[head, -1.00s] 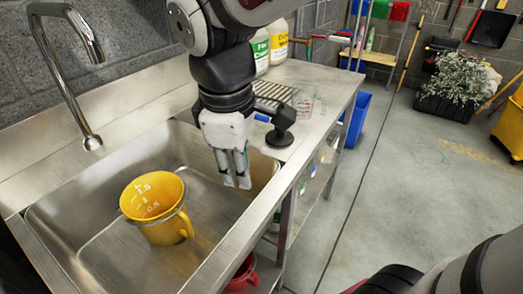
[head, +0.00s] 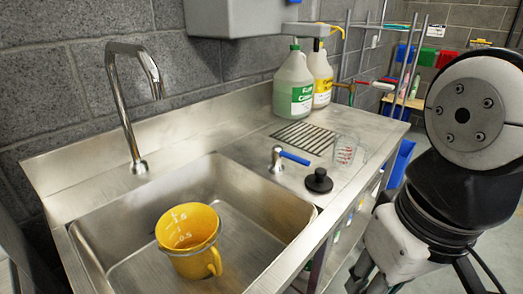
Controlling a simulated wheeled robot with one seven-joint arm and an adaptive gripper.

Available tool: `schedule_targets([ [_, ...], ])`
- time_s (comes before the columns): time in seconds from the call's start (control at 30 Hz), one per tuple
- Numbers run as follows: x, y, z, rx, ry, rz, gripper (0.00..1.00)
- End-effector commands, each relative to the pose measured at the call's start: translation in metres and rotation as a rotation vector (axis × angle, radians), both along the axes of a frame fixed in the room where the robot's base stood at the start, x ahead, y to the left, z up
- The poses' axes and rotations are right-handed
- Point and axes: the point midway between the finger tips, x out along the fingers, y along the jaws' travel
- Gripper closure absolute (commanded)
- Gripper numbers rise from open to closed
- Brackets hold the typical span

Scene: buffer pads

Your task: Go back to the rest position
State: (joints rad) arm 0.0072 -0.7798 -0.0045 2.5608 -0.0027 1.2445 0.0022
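My gripper (head: 364,278) is at the lower right, in front of the counter and off to the right of the sink. Its fingers point down and are partly cut off by the bottom edge, so I cannot tell whether they are open. No object shows in it. My arm folds down along the right side of the view. A yellow measuring jug (head: 189,243) stands upright in the steel sink (head: 236,186), with its handle toward the lower right.
A curved tap (head: 130,110) rises behind the sink. On the counter (head: 374,128) are a blue-handled valve (head: 295,157), a black stopper (head: 319,181), a clear measuring cup (head: 346,150), a drain grate (head: 304,137) and two jugs (head: 295,90). Shelving with coloured bins stands at the back right.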

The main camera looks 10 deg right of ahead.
Motion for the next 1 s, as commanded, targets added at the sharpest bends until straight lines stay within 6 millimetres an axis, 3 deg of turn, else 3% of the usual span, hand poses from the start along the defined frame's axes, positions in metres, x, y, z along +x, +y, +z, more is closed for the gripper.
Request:
schedule_targets([
  [0.33,0.000,0.000,0.000,0.000,0.000,0.002,0.75],
  [0.67,0.003,0.000,0.056,-0.004,-0.078,0.005,0.75],
  [1.0,0.000,-0.001,0.135,-0.007,-0.198,0.009,0.75],
])
